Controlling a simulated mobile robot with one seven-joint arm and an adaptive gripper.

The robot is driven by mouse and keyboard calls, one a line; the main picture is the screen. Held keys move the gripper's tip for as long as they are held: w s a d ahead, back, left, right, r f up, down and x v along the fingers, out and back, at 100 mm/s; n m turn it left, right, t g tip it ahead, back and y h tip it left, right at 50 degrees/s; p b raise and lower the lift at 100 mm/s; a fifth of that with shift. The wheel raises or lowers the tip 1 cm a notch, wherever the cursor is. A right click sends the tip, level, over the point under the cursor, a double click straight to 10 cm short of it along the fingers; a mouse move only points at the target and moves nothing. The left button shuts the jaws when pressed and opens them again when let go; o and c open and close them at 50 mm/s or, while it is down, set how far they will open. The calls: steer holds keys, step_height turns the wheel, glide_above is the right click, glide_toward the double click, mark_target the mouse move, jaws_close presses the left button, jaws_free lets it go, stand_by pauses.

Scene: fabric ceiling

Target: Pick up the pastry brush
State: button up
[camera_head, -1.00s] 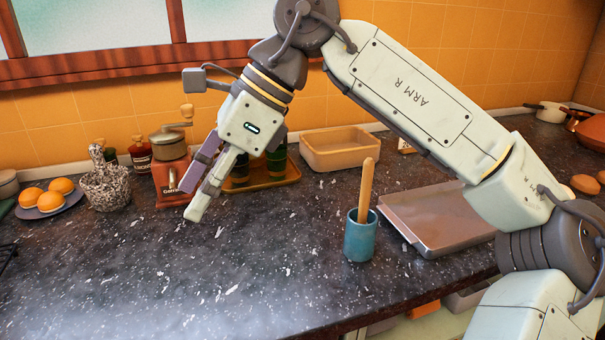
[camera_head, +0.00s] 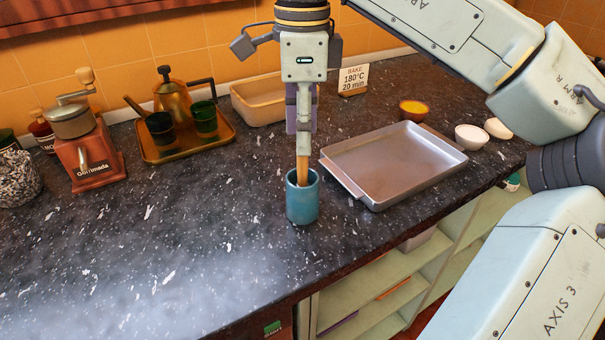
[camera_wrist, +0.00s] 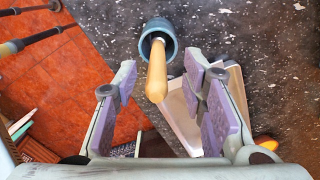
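A wooden handle, seemingly the pastry brush's (camera_head: 302,168), stands upright in a blue cup (camera_head: 302,205) on the dark speckled counter. Its lower end is hidden inside the cup. My gripper (camera_head: 303,143) points down over the cup, with its fingers at the upper part of the handle. In the wrist view my gripper (camera_wrist: 161,76) is open, its purple-padded fingers well apart. The handle (camera_wrist: 157,75) shows in the gap between them, and the blue cup (camera_wrist: 158,30) lies beyond. No clear contact shows between fingers and handle.
A metal baking tray (camera_head: 395,160) lies just right of the cup. Behind are a beige dish (camera_head: 258,104), a brown tray with green cups (camera_head: 170,153) and a grinder (camera_head: 88,155). The counter's front edge is close.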

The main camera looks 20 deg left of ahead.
glide_above(303, 184)
steer(key=f, duration=0.4)
steer(key=shift+w+a+f+p, duration=0.1)
steer(key=shift+w+a+p, duration=0.05)
steer(key=shift+w+p, duration=0.25)
steer(key=shift+c, duration=0.4)
jaws_close()
